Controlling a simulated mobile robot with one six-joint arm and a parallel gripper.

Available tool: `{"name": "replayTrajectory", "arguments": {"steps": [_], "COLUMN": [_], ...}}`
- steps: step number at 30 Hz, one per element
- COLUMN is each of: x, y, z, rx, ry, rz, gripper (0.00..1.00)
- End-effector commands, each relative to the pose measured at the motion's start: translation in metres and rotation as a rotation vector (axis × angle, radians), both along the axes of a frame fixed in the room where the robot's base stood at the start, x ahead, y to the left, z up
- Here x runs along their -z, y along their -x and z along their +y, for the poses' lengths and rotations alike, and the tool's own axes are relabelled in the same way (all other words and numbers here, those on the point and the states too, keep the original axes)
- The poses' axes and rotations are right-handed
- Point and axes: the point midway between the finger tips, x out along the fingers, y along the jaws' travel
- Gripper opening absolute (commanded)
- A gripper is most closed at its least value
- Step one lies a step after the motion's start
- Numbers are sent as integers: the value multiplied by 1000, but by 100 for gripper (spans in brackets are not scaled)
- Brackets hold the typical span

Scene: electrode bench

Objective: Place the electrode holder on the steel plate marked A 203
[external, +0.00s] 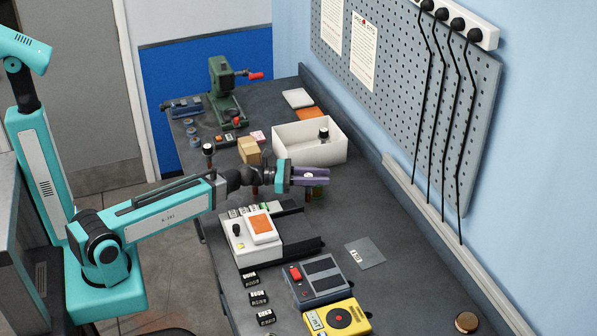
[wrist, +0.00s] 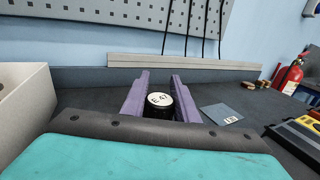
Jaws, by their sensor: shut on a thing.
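My gripper (external: 312,173) has purple jaws and reaches over the bench from the left. In the wrist view its jaws (wrist: 161,80) are shut on the electrode holder (wrist: 160,100), a dark round piece with a white top carrying a label that I cannot read surely. In the external view a small part of it (external: 317,193) shows below the jaws; its lower end and whether it touches the bench are unclear. The steel plate (external: 372,256) lies flat and bare, nearer the camera and right of my gripper, with a small white label too small to read. It also shows in the wrist view (wrist: 222,112), right of the jaws.
A white bin (external: 287,150) with a dark-topped piece stands behind my gripper. A white device with an orange panel (external: 245,241), a grey meter (external: 322,283) and a yellow meter (external: 343,321) stand nearer. Bare bench surrounds the plate; a pegboard (external: 425,100) backs it.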

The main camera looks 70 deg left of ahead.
Motion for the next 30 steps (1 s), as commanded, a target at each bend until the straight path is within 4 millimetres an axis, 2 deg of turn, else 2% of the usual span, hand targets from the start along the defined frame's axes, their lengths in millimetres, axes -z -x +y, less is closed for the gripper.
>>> {"name": "replayTrajectory", "arguments": {"steps": [9,25,26,28,30], "x": [26,33,33,32,32], "y": [0,0,0,0,0], "z": [0,0,0,0,0], "rx": [0,0,0,0,0], "ry": [1,1,0,0,0], "rz": [0,-1,0,0,0], "gripper": [0,0,32,44,46]}}
